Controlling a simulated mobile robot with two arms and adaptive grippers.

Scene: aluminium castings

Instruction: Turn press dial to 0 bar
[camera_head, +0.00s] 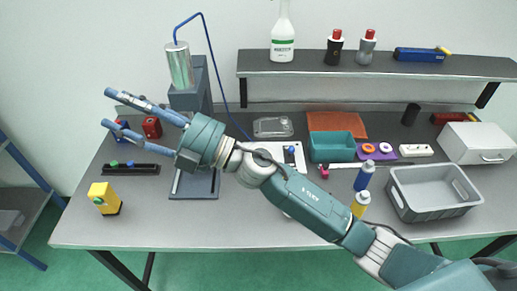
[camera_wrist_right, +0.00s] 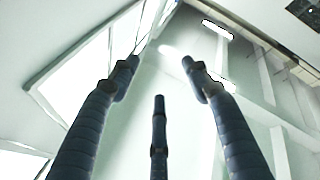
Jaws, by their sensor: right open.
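The press (camera_head: 188,85) stands at the back left of the bench, a blue-grey column with a silver cylinder (camera_head: 179,65) on top and a blue hose. My right gripper (camera_head: 107,108) reaches in front of the press column, its fingers pointing left, spread and empty. In the right wrist view its three fingers (camera_wrist_right: 160,105) stand apart with only wall and ceiling lights beyond. A small red block (camera_head: 152,127) and a blue one (camera_head: 121,130) lie behind the fingers, partly covered. I cannot make out the press dial or its reading. My left gripper is not in view.
A yellow device (camera_head: 104,197) and a dark rail (camera_head: 130,169) with small coloured parts are at the left of the bench. A teal bin (camera_head: 331,148), a grey crate (camera_head: 432,205) and bottles are to the right. A shelf (camera_head: 380,66) runs along the wall.

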